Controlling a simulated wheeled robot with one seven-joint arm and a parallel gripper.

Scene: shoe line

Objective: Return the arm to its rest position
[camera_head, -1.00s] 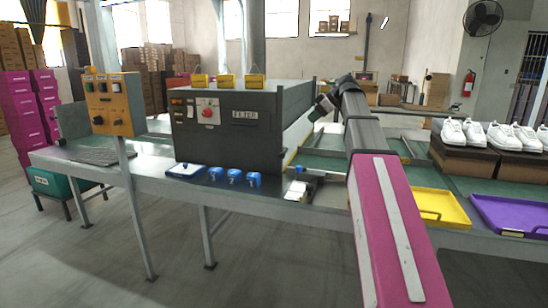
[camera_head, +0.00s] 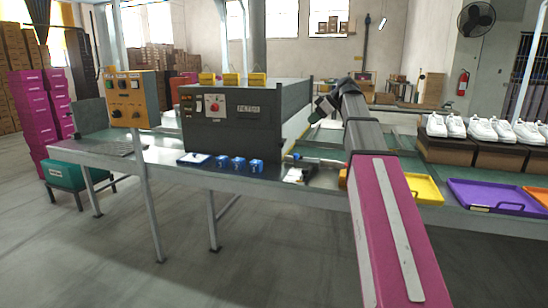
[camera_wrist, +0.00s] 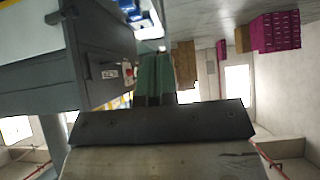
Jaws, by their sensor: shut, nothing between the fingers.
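My arm runs up from the bottom right of the head view, with a pink link and dark grey links, then bends at a raised elbow. Its dark end with my gripper (camera_head: 319,113) points down and left, above the bench and beside the right end of the grey filter machine (camera_head: 275,103). The gripper is small here; it is shut and holds nothing. In the wrist view a dark grey bar crosses the lower part, and the picture is strongly tilted. The grey machine shows there at upper left (camera_wrist: 100,75).
Blue items (camera_head: 238,165) lie along the front of the bench. A yellow tray (camera_head: 426,190), a purple tray (camera_head: 480,197) and white shoes (camera_head: 482,130) on brown boxes are at the right. An orange control box (camera_head: 133,99) stands at left. The floor in front is clear.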

